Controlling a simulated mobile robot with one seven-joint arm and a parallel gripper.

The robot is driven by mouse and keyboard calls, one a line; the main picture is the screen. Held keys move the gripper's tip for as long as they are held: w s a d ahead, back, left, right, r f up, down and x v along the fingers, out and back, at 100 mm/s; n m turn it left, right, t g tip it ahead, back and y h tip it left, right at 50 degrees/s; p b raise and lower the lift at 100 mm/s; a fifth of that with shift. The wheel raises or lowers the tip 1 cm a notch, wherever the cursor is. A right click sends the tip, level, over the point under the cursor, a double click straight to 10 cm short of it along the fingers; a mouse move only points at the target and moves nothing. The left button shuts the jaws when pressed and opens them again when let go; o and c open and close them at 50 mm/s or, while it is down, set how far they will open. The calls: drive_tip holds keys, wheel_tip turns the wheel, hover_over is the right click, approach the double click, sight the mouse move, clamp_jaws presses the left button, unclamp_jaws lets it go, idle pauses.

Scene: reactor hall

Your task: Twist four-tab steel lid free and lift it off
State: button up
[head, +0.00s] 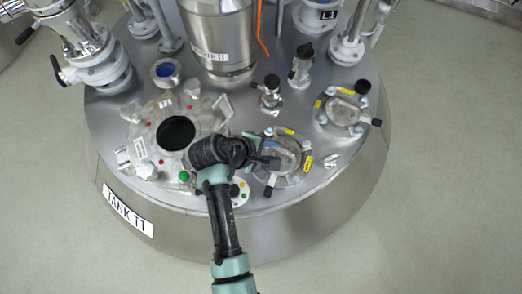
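A steel fitting (152,128) with several knobs and tabs around it sits at the left of the tank top. It has a dark round centre (176,133), and I cannot tell if that is an opening or dark glass. It looks the most like the four-tab lid, but I cannot be sure. My wrist covers its right edge. My gripper (268,160) points right, over the left edge of a round glass port (284,158) with yellow labels. The fingers are small and dark, and I cannot tell whether they are apart or touch anything.
The tank (285,240) has a crowded top. A steel cylinder (218,40) stands at the back, beside an orange cable (261,30). Black-knobbed valves (269,95) and a second glass port (343,110) are to the right. The floor (450,200) around it is clear.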

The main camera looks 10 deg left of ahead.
sight(281, 151)
drive_tip(key=shift+b+x, duration=0.9)
drive_tip(key=shift+x, duration=1.8)
drive_tip(key=c, duration=0.5)
clamp_jaws()
drive_tip(key=m+g, duration=0.1)
drive_tip(key=m+h+b, duration=0.1)
drive_tip(key=m, duration=0.1)
drive_tip(key=shift+w+a+f+m+g, duration=0.1)
drive_tip(key=shift+w+a+m+g, duration=0.1)
drive_tip(key=shift+m+g, duration=0.15)
drive_tip(key=shift+s+d+m+g+h, duration=0.1)
drive_tip(key=shift+m+g+h, duration=0.2)
drive_tip(key=shift+m+g, duration=0.3)
drive_tip(key=shift+b, duration=0.3)
